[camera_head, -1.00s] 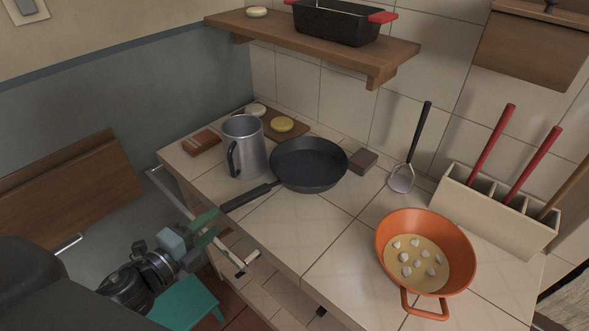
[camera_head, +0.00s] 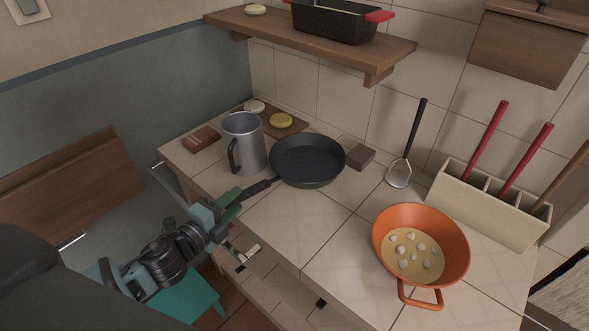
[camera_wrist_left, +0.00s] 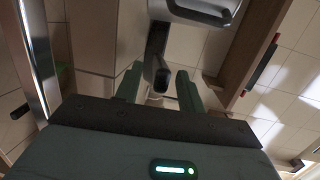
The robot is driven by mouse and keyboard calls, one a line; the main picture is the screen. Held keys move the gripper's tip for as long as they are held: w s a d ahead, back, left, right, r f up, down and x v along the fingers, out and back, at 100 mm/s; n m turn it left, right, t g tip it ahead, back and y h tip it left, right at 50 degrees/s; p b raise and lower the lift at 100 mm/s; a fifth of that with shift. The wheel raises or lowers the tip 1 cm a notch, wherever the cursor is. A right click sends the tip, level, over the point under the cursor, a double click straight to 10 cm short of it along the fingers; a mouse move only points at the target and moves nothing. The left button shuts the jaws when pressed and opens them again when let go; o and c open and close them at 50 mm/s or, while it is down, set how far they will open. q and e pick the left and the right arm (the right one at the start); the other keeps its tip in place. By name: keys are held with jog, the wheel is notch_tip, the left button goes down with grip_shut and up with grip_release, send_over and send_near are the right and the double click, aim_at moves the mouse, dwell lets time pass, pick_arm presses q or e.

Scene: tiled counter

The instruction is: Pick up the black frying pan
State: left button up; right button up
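The black frying pan (camera_head: 307,162) lies flat on the tiled counter, its dark handle pointing toward the lower left. My left gripper (camera_head: 231,203) is open at the free end of the handle. In the left wrist view, the handle's end (camera_wrist_left: 161,76) shows between the two parted green fingers (camera_wrist_left: 158,88), and no finger visibly touches it. Most of the pan's bowl cannot be made out there. My right gripper is in neither view.
A grey metal mug (camera_head: 244,143) stands close to the pan's left side. A small brown block (camera_head: 361,156) is at its right. An orange pan (camera_head: 423,222) with pale pieces is at the front right. A wooden shelf (camera_head: 310,38) hangs above. Counter in front of the pan is clear.

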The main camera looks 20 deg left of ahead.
pick_arm(q)
jog(key=shift+w+d, duration=0.15)
jog(key=shift+w, duration=0.3)
jog(key=shift+f, duration=0.1)
grip_shut()
